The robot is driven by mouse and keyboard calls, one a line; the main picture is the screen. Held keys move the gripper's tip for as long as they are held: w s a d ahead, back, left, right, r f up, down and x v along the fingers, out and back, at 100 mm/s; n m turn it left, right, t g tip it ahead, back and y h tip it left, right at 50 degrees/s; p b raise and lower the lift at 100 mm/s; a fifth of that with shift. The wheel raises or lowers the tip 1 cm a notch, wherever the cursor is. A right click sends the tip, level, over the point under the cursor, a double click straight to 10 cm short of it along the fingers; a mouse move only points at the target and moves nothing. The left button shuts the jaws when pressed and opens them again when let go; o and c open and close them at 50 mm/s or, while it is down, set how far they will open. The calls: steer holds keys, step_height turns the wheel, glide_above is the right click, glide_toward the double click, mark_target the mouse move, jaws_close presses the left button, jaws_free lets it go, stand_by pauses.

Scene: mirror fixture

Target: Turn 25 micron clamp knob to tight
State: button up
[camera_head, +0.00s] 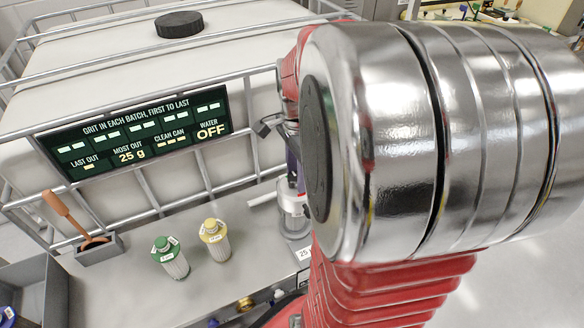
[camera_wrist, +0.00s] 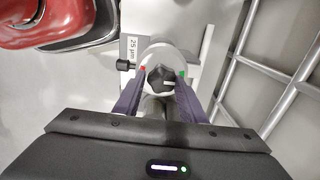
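The dark, many-sided clamp knob (camera_wrist: 161,79) is in the middle of the wrist view, in front of a pale round housing. A plate labelled 25 µm (camera_wrist: 131,47) is beside it at the upper left. My gripper (camera_wrist: 162,72) has two purple fingers, one tipped red and one green, on either side of the knob. The fingers are apart, with small gaps seeming to show beside the knob; contact is not clear. In the head view my arm covers most of the 25 micron unit (camera_head: 294,202), and the knob is hidden there.
A small black side knob (camera_wrist: 123,65) sticks out left of the housing. Metal cage bars (camera_wrist: 275,75) run at the right. A green-capped bottle (camera_head: 170,258) and a yellow-capped bottle (camera_head: 215,240) stand on the bench. A sign (camera_head: 140,137) reads water OFF.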

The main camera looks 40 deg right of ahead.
mark_target(296, 177)
steer(key=shift+o, duration=1.4)
steer(key=shift+w, duration=0.1)
steer(key=shift+r, duration=0.45)
step_height(296, 177, up, 13)
steer(key=shift+f, duration=0.1)
